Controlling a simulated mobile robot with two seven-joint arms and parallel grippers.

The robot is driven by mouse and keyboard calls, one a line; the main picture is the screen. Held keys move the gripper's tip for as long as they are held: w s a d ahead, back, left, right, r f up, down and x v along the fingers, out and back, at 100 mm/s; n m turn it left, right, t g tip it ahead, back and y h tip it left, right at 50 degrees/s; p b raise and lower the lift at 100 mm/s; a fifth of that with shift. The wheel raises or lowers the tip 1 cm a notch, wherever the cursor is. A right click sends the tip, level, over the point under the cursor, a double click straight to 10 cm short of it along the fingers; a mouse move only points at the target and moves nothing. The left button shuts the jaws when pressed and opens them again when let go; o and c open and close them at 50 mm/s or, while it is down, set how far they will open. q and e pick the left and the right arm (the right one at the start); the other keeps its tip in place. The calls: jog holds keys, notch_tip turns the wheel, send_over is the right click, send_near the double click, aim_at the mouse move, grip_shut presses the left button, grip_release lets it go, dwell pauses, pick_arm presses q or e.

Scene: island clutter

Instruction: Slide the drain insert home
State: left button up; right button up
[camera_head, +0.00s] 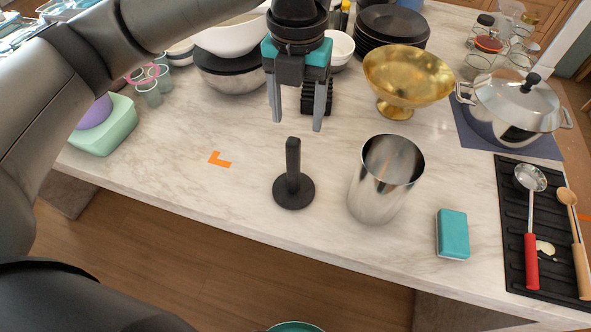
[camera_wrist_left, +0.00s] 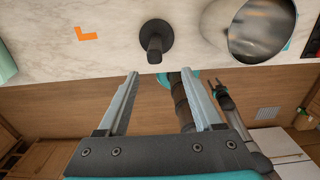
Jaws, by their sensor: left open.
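The likely drain insert is a black disc with an upright black handle (camera_head: 293,187), standing on the marble counter; it also shows in the left wrist view (camera_wrist_left: 155,40). A tall, open steel cylinder (camera_head: 372,190) stands just to its right, apart from it, and also shows in the left wrist view (camera_wrist_left: 236,30). My left gripper (camera_head: 296,122) points down above and behind the handle, its two grey fingers apart and empty. In the left wrist view my left gripper (camera_wrist_left: 159,74) has nothing between its fingers. My right gripper (camera_wrist_left: 217,88) is small there, its jaws unclear.
A teal sponge (camera_head: 452,234) lies right of the cylinder. A gold footed bowl (camera_head: 408,80) and lidded pot (camera_head: 512,105) stand behind. A black drying mat (camera_head: 515,220) holds a ladle and spoon. An orange corner mark (camera_head: 219,160) lies on clear counter at left.

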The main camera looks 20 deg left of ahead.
aim_at(294, 164)
pick_arm(q)
notch_tip(294, 164, down, 10)
jog(key=shift+r+b, duration=0.2)
jog(key=shift+b, duration=0.2)
jog(key=shift+w+a+f, duration=0.15)
jog(key=shift+a+f, duration=0.05)
jog(key=shift+f, duration=1.15)
jog(key=shift+w+a+f, duration=0.1)
jog(key=shift+a+f, duration=0.1)
jog(key=shift+f, duration=1.15)
grip_shut()
